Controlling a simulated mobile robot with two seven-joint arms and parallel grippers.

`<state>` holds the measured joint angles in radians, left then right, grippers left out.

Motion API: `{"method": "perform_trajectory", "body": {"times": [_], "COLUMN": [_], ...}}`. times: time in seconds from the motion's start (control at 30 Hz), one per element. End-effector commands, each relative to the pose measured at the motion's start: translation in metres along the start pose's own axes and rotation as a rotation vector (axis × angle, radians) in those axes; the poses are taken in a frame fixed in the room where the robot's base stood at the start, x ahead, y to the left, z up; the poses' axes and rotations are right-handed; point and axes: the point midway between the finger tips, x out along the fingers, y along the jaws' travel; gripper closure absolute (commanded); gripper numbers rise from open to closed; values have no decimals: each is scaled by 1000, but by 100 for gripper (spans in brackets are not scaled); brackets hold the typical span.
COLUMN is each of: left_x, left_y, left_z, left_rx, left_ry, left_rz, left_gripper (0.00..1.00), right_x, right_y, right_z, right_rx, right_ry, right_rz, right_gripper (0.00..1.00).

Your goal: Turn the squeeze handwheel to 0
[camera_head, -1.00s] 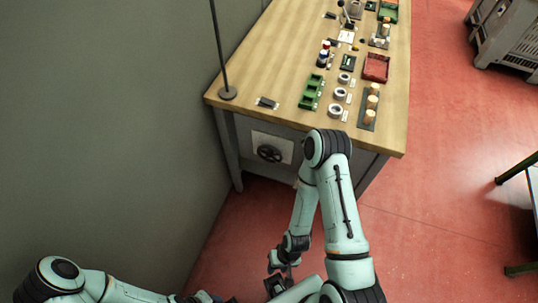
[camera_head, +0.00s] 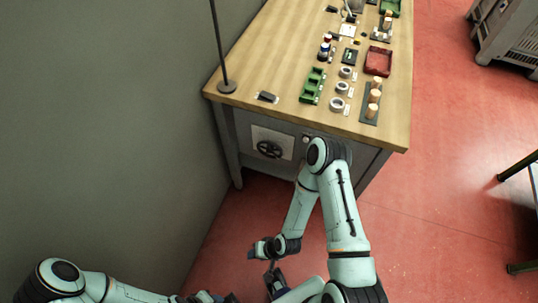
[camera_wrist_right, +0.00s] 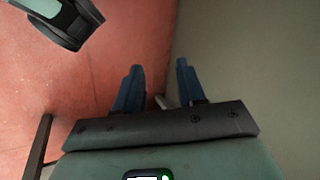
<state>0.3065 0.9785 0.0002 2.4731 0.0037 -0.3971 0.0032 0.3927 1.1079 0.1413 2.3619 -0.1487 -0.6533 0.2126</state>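The squeeze handwheel (camera_head: 269,149) is a dark, spoked wheel on a pale panel (camera_head: 286,139) on the front of the workbench, below its top. Its scale and setting are too small to read. My right gripper (camera_wrist_right: 158,68) is open and empty in the right wrist view, its two blue fingers apart with floor and wall behind them. In the head view my right forearm hangs down in front of the bench, its hand low and well apart from the handwheel. My left arm lies along the bottom left edge of the head view; its fingers cannot be made out.
The wooden bench top (camera_head: 250,70) carries a green tray (camera_head: 312,86), white rings, a cork rack (camera_head: 371,101), a red tray (camera_head: 378,62) and a thin pole (camera_head: 218,45). A grey wall (camera_head: 100,120) stands left. Red floor lies in front.

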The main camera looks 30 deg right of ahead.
Motion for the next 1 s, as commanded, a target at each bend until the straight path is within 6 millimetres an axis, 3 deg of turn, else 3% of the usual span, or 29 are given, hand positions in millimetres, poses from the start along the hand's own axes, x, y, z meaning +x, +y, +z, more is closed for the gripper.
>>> {"method": "perform_trajectory", "body": {"times": [0.03,0.1,0.17,0.27,0.33,0.4,0.5,0.67,0.87,1.0], "left_x": [20,36,48,67,79,90,101,108,108,108], "left_y": [-8,-13,-17,-22,-25,-28,-30,-32,-32,-32], "left_z": [0,-4,-8,-16,-22,-27,-32,-38,-39,-41], "left_rx": [-2,-3,-4,-4,-4,-4,-4,-3,-3,-4], "left_ry": [4,19,30,48,63,75,85,97,102,107], "left_rz": [-1,0,0,2,4,5,7,8,8,8], "left_gripper": [57,57,57,57,57,57,57,57,57,57], "right_x": [34,58,65,52,32,8,-20,-46,-58,-68], "right_y": [-14,-49,-76,-98,-94,-77,-44,-8,-5,-6], "right_z": [-13,-48,-82,-143,-182,-211,-235,-245,-260,-284], "right_rx": [86,240,396,681,869,1025,1171,1260,1265,1262], "right_ry": [88,240,365,567,697,812,943,1055,1071,1072], "right_rz": [-113,-319,-513,-860,-1108,-1342,-1620,-1872,-1921,-1918], "right_gripper": [61,61,61,61,61,61,61,61,61,61]}}
